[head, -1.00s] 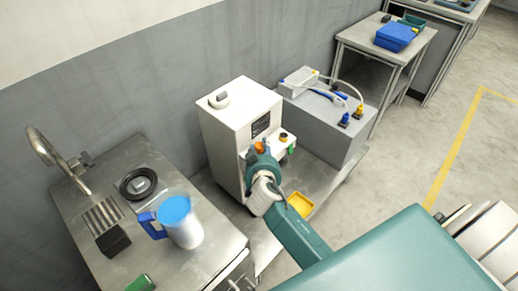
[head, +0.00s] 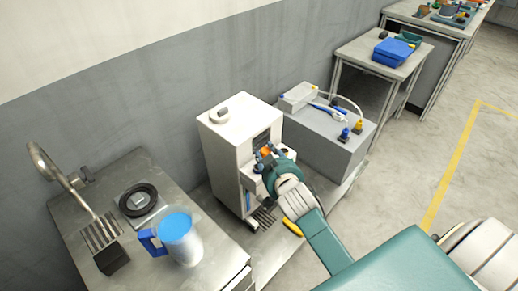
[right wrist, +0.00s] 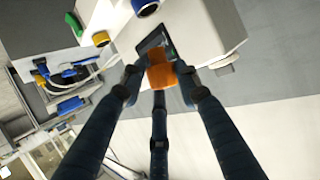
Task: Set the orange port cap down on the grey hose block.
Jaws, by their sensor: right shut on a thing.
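The orange port cap (head: 266,152) is in front of the white machine in the head view. My right gripper (head: 268,157) is shut on it. In the right wrist view the cap (right wrist: 160,74) sits between the fingertips, with the white machine behind it. The grey hose block (head: 322,142) stands to the right of the machine, apart from the cap. Hoses, a white box and blue and yellow connectors are on its top. My left gripper is not in view.
The white machine (head: 222,145) stands close to my right gripper. In the right wrist view it has a yellow-ringed port (right wrist: 101,39) and a blue-ringed port (right wrist: 145,5). A steel counter with a blue-handled jug (head: 180,240) is at left. A table holds a blue bin (head: 392,52).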

